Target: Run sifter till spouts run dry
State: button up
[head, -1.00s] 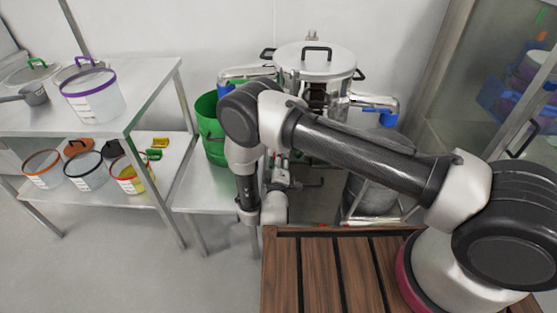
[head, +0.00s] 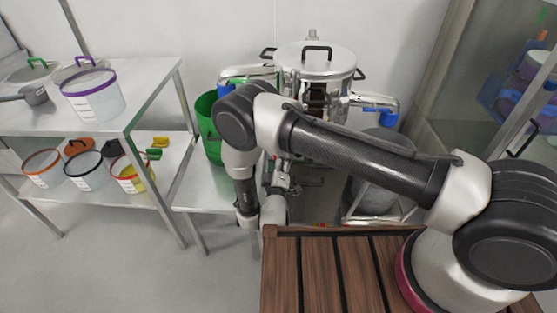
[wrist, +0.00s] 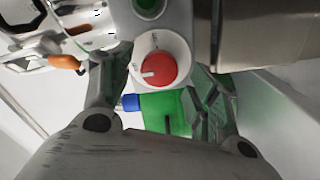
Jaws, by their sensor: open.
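The sifter (head: 314,62) is a steel vessel with a clamped, handled lid. Its left spout (head: 245,73) and right spout (head: 372,101) end in blue sleeves. A green bucket (head: 207,132) stands at the left spout, and a grey bin (head: 374,185) stands below the right one. In the wrist view a red knob (wrist: 158,69) on a pale round plate faces me, with a green button (wrist: 150,5) above it. My gripper (wrist: 160,78) is open, its fingers on either side of the knob with gaps visible. In the head view my arm mostly hides the gripper. Flow from the spouts cannot be made out.
A steel rack (head: 150,95) at left holds several lidded tubs and a scoop. A low steel bench (head: 188,198) carries the green bucket. A glass-fronted cabinet (head: 455,80) stands at right. The floor at front left is clear.

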jog(key=s, duration=0.6)
dwell(0.3)
